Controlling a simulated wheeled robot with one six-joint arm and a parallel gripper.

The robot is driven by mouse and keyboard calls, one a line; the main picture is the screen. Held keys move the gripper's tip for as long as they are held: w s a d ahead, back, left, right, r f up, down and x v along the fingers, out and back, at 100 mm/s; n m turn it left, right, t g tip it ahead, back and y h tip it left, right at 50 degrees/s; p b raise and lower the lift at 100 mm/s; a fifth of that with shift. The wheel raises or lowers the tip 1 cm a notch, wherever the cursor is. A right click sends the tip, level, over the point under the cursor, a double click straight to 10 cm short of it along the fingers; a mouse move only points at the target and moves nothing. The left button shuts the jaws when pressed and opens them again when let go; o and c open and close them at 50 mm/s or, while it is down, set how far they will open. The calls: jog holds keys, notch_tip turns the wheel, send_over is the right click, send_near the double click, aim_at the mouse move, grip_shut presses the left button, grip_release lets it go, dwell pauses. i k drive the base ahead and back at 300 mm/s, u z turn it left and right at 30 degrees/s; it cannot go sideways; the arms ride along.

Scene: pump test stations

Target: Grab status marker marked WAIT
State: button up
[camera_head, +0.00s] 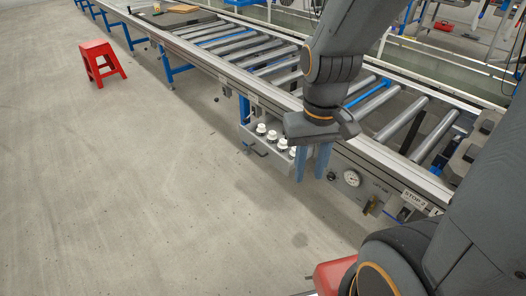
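Several small white-topped pieces (272,135) stand in a row on a grey ledge (262,150) on the front side of the conveyor. They may be the status markers. No WAIT lettering can be read on any of them at this size. Whether the fingers touch the nearest white-topped piece cannot be told.
A roller conveyor (240,57) with a metal side rail runs from back left to front right. A red stool (101,62) stands on open floor.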

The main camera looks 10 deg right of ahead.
aim_at(282, 146)
jog(key=z, duration=0.05)
jog(key=i, duration=1.5)
jog(key=u, duration=0.05)
